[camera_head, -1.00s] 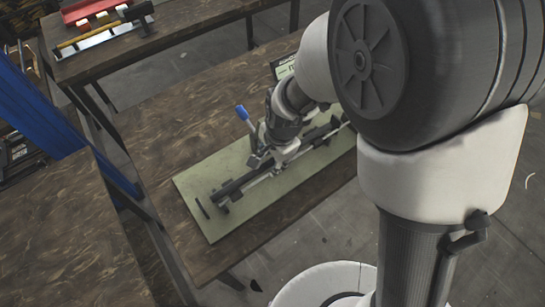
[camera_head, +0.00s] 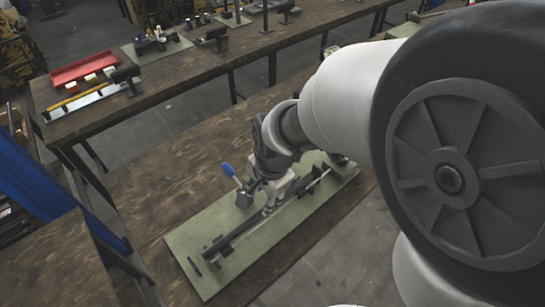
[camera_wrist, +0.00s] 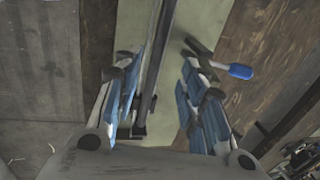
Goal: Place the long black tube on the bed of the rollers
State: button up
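A long black bar, which looks like the tube (camera_head: 247,231), lies diagonally on a pale green board (camera_head: 205,280) on the near bench. It lies along a thin fixture there; I cannot pick out the rollers clearly. My gripper (camera_head: 268,208) is over the middle of the bar, pointing down, and hides part of it. In the wrist view, my gripper's blue-padded fingers (camera_wrist: 162,75) are spread apart. The dark bar (camera_wrist: 149,88) runs lengthwise between them, with gaps visible at both sides. A blue-handled clamp (camera_head: 229,171) stands behind the bar; its handle also shows in the wrist view (camera_wrist: 240,71).
The far bench (camera_head: 180,83) holds a red tray (camera_head: 84,71), a pale rail with a yellow rod (camera_head: 80,98) and several small fixtures. A blue post (camera_head: 45,185) stands at the left. The near bench is bare left of the green board.

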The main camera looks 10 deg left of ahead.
jog(key=s+d+r+n+t, duration=0.2)
jog(key=s+d+r+n, duration=0.1)
jog(key=d+r, duration=0.85)
jog(key=s+d+r+n+t+h, duration=0.1)
jog(key=s+d+r+n, duration=0.2)
jog(key=s+d, duration=0.7)
jog(key=shift+s+d+r+n+h, duration=0.15)
jog(key=shift+d+r+n+h, duration=0.2)
jog(key=shift+n, duration=0.65)
